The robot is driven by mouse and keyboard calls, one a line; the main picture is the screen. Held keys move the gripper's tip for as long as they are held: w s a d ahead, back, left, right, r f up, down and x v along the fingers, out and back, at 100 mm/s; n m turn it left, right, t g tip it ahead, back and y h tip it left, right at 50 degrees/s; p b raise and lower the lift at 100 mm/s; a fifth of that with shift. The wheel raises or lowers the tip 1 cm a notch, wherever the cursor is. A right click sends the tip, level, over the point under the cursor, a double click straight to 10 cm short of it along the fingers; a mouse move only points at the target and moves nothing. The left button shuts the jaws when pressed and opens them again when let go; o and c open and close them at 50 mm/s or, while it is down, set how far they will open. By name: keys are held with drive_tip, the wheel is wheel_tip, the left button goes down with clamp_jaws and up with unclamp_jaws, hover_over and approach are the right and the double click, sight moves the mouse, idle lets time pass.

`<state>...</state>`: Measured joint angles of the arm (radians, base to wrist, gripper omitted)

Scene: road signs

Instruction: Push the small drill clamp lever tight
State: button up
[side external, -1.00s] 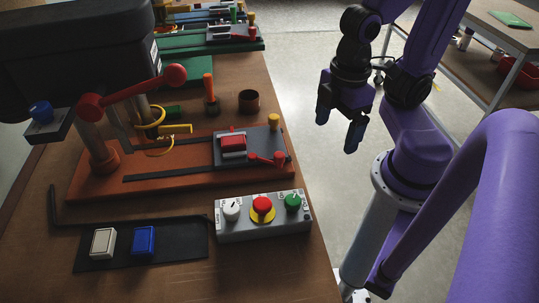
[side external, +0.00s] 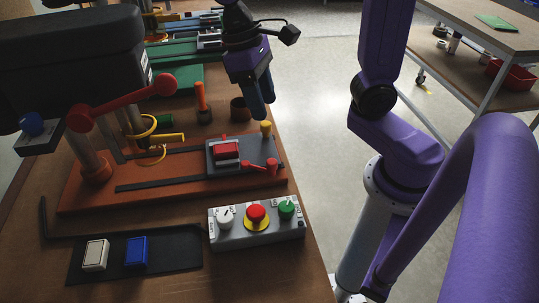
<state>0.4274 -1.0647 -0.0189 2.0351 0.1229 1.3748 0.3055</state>
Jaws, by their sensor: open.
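The small drill has an orange-red base (side external: 185,193) with a grey clamp plate (side external: 218,167) on its right part. A red block (side external: 227,151) sits in the clamp. A short red lever (side external: 260,165) with a rounded end lies at the front right of the clamp, near the base's edge. A yellow knob (side external: 266,128) stands at the clamp's back right corner. My gripper (side external: 264,99) points down above and behind the yellow knob, apart from the lever. It is open, and nothing shows between its fingers. How tight the lever is cannot be told.
A control box (side external: 232,235) with white, red and green controls stands in front of the drill. The long red drill handle (side external: 125,98) and dark drill head (side external: 75,65) rise at left. A dark cup (side external: 239,109) stands near my fingers. Open floor lies right of the bench.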

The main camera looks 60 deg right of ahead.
sight(271, 161)
drive_tip(key=w+r+m+g, duration=0.1)
drive_tip(key=w+r+m, duration=0.1)
drive_tip(key=w+m, duration=0.15)
drive_tip(key=shift+y, duration=0.3)
drive_tip(key=x, duration=1.7)
drive_tip(key=shift+w+a, duration=0.2)
drive_tip(key=shift+a, duration=0.1)
clamp_jaws()
